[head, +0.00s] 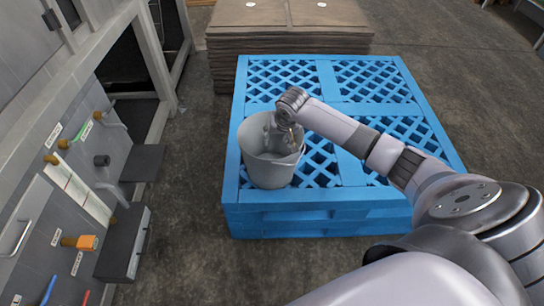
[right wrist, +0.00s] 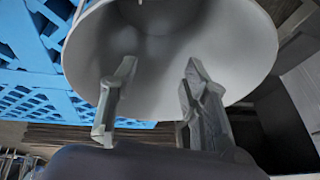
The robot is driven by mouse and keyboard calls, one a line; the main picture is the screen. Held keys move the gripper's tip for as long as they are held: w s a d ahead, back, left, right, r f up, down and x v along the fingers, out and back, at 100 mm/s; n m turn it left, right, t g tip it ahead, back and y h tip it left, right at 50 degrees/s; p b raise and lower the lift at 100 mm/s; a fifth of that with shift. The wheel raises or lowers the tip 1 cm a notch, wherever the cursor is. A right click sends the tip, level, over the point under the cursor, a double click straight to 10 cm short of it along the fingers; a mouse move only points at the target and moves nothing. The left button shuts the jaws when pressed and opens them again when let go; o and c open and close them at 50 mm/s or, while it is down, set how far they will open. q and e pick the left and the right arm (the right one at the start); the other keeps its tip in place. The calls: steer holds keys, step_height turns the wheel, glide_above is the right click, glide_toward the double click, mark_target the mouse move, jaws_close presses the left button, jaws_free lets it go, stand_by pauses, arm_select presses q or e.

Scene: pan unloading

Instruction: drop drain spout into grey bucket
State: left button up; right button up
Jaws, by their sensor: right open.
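The grey bucket (head: 262,172) stands upright on the blue pallet, near its front left corner. My right gripper (head: 288,142) points down at the bucket's mouth. In the right wrist view the two fingers of this gripper (right wrist: 161,66) are apart with nothing between them, and the pale bucket interior (right wrist: 240,45) lies behind them. A small grey shape shows at the top edge of that view, too cut off to identify. I cannot make out the drain spout for certain in either view. My left gripper is not in view.
The blue pallet (head: 328,209) has free room behind and right of the bucket. A stack of brown sheets (head: 285,40) stands behind it. Concrete floor lies between.

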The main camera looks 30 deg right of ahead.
steer(key=v, duration=1.1)
steer(key=shift+r, duration=0.25)
